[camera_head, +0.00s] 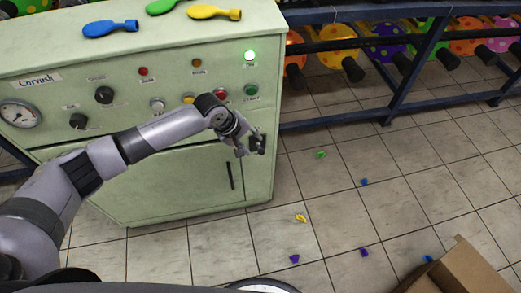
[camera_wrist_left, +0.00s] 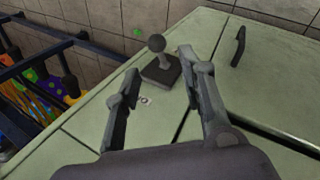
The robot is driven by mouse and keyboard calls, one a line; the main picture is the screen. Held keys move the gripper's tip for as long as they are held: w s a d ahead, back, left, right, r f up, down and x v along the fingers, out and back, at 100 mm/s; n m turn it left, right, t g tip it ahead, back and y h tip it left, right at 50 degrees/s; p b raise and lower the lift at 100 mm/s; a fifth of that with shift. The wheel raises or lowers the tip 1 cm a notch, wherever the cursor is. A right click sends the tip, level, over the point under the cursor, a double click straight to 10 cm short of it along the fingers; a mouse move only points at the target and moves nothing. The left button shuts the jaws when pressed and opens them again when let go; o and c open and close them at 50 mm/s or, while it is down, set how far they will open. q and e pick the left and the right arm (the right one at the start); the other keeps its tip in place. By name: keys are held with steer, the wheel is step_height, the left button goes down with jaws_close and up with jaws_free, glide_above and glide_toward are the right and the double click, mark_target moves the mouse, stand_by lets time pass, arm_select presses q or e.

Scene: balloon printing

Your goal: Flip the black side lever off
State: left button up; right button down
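The black side lever (camera_wrist_left: 157,45) shows in the left wrist view as a rod with a ball knob on a dark square base (camera_wrist_left: 160,71). The base is fixed to the pale green machine (camera_head: 170,180). My left gripper (camera_wrist_left: 158,62) has its two fingers spread, with the lever seen between and beyond the fingertips; nothing is held. In the head view, my left gripper (camera_head: 256,145) is at the machine's right front edge, largely covering the lever. Whether the fingers touch the lever, I cannot tell. My right gripper is not in view.
A dark door handle (camera_head: 230,175) is below the gripper. Balloons, including a blue one (camera_head: 110,28), lie on top. A blue rack (camera_head: 410,75) stands right; a cardboard box (camera_head: 462,272) is on the floor.

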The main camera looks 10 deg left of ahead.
mark_target(261, 149)
arm_select(q)
steer(key=b+x, duration=0.1)
steer(key=x, duration=0.7)
steer(key=shift+w+d+f, duration=0.1)
steer(key=shift+d+f, duration=0.05)
steer(key=shift+f, duration=0.1)
jaws_close()
stand_by(0.5)
